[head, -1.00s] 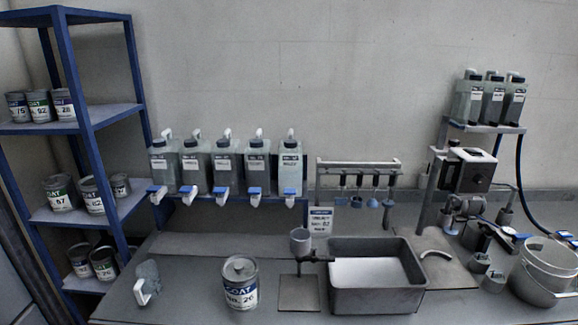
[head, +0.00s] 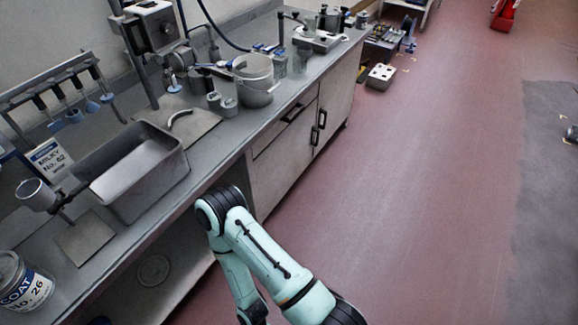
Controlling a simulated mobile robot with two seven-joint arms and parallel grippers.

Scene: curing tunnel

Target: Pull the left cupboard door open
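The left cupboard door (head: 283,170) is a pale grey panel under the bench, below a drawer front, in the head view. It looks closed. Its dark upright handle (head: 314,136) is near its right edge, beside the handle (head: 322,118) of the right cupboard door (head: 339,92), which also looks closed. One of my arms, pale green with black joints, shows at the bottom middle, left of and nearer than the cupboard. Its lower end leaves the picture, so neither gripper is seen.
A drawer (head: 287,124) with a dark handle sits above the left door. The bench (head: 203,173) carries a grey basin (head: 140,190), a bucket (head: 256,82) and a can (head: 25,288). The red floor (head: 410,200) before the doors is clear. A light box (head: 381,77) stands beyond.

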